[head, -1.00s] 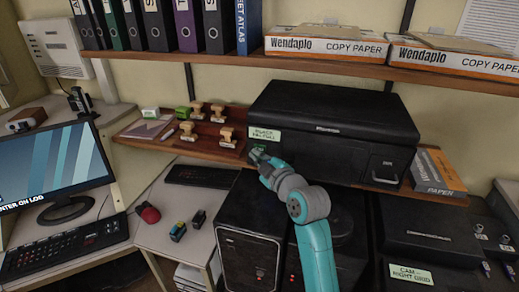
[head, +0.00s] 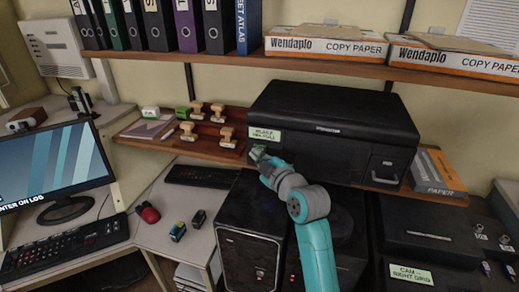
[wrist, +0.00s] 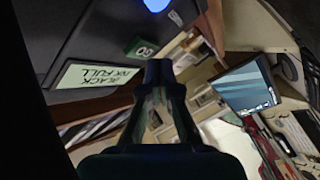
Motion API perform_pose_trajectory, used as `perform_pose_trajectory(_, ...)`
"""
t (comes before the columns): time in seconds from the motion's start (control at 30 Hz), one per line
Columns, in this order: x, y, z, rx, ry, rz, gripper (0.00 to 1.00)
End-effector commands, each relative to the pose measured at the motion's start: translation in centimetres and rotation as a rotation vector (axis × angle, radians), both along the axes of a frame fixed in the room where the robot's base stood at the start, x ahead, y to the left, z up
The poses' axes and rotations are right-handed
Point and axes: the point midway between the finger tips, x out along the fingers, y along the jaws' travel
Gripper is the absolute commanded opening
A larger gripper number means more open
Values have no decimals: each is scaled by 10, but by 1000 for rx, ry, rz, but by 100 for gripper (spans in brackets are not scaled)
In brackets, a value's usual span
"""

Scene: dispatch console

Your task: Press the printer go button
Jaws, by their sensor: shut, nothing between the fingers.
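The black printer (head: 330,128) stands on the wooden shelf, right of the middle in the head view. A pale label reading "BLACK INK FULL" (wrist: 92,75) is on its front at the left; it also shows in the head view (head: 266,135). In the wrist view a small green square marked "GO" (wrist: 142,48) sits on the printer front beside the label. My gripper (wrist: 159,68) is shut and empty, its tips just below the green square in that picture. I cannot tell whether they touch it. In the head view my gripper (head: 262,158) is at the printer's lower left front.
A blue light (wrist: 157,4) shows at the top of the wrist view. Wooden-handled stamps (head: 218,113) stand on a tray left of the printer. A copy paper pack (head: 438,172) is at its right. Black computer cases (head: 250,235) stand below the arm.

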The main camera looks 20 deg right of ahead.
Motion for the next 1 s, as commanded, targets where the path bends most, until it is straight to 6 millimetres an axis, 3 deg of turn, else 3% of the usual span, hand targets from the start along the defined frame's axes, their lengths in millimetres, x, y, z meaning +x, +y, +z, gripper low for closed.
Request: perform_pose_trajectory(1.0,9,-6,0,0,0,0,0)
